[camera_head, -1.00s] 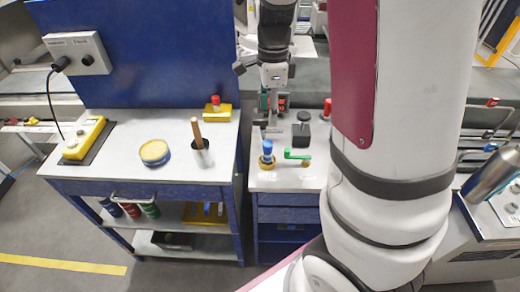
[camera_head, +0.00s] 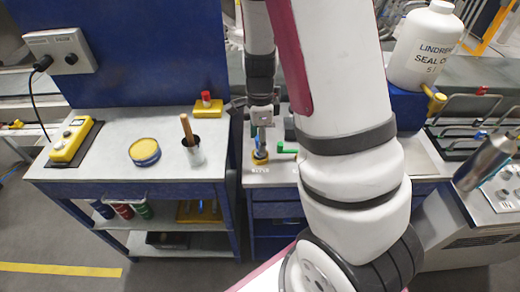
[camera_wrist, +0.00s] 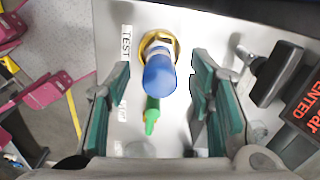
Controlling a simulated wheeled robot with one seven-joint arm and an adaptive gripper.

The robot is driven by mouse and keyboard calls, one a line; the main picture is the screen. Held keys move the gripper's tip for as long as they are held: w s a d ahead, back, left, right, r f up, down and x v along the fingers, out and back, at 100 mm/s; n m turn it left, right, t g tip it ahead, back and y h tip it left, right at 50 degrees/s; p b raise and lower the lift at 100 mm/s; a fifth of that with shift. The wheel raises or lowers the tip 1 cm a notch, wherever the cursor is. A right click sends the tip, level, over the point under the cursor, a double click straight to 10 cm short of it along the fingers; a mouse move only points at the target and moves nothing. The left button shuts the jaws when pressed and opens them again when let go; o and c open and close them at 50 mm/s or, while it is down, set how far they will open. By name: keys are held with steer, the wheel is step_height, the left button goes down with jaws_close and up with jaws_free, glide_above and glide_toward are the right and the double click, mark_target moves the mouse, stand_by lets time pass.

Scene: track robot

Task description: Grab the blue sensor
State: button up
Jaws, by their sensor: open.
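The blue sensor (camera_wrist: 159,76) is a blue cylinder with a pale band, standing in a brass-coloured ring base (camera_wrist: 160,40) on a white bench top. My gripper (camera_wrist: 160,85) is open in the wrist view, with one green-padded finger on each side of the sensor, apart from it. In the head view the sensor (camera_head: 260,140) shows at the end of my arm, in its yellowish base (camera_head: 260,156). My gripper (camera_head: 262,128) is small there and partly hidden.
A green-handled valve (camera_wrist: 151,116) stands close beside the sensor and also shows in the head view (camera_head: 288,149). A black T-shaped fixture (camera_wrist: 272,75) stands right of the fingers.

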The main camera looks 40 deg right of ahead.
jaws_close()
steer(key=shift+r, duration=0.1)
stand_by(0.3)
